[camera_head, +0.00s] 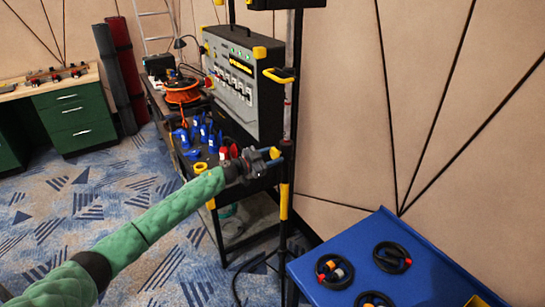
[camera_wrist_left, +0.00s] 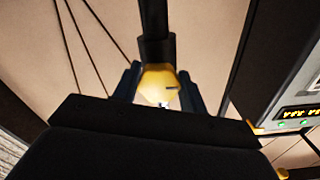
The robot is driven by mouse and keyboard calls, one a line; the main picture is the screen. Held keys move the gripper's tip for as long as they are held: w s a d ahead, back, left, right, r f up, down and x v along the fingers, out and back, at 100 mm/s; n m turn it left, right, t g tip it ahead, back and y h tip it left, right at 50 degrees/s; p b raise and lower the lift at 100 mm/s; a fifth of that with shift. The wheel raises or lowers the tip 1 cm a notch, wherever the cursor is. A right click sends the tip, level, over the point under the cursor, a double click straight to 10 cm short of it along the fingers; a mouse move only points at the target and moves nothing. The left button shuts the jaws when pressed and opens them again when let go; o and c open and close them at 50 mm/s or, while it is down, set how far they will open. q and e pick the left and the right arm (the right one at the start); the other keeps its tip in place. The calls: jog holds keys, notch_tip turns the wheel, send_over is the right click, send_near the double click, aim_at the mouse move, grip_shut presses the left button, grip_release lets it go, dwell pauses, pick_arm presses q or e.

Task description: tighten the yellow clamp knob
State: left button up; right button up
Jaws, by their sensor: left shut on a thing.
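The yellow clamp knob (camera_wrist_left: 157,85) sits between the two dark blue fingers of my left gripper (camera_wrist_left: 159,72), below a black vertical pole (camera_wrist_left: 156,35) in the left wrist view. In the head view the yellow knob (camera_head: 274,153) shows at the tip of my left gripper (camera_head: 268,161), beside the tall black stand. My left gripper is shut on the knob, and its fingers partly cover the knob's sides. My right gripper is in neither view.
A second yellow clamp (camera_head: 281,75) is higher on the stand. Behind is a control case (camera_head: 230,78) and a dark cart with an orange cable reel (camera_head: 182,93) and blue connectors. A blue table (camera_head: 430,272) with coiled black cables (camera_head: 392,257) stands at the lower right.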

pick_arm(q)
jog(key=shift+m, duration=0.7)
jog(key=shift+w+m, duration=0.1)
jog(key=shift+m, duration=0.8)
jog(key=shift+m+b, duration=0.5)
jog(key=shift+m, duration=0.5)
jog(key=m+b, duration=0.2)
jog(key=m, duration=0.3)
jog(key=shift+a, duration=0.1)
jog(key=m+b, duration=0.2)
jog(key=m, duration=0.3)
jog(key=shift+r, duration=0.1)
jog(key=shift+m+b, duration=0.35)
jog(key=shift+m, duration=0.05)
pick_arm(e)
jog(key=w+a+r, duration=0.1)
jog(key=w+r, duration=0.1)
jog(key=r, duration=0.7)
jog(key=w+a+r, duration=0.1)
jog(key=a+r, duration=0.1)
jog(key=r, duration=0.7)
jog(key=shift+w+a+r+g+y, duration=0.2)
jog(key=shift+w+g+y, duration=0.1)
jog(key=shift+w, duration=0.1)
pick_arm(q)
jog(key=o, duration=1)
jog(key=shift+r, duration=0.1)
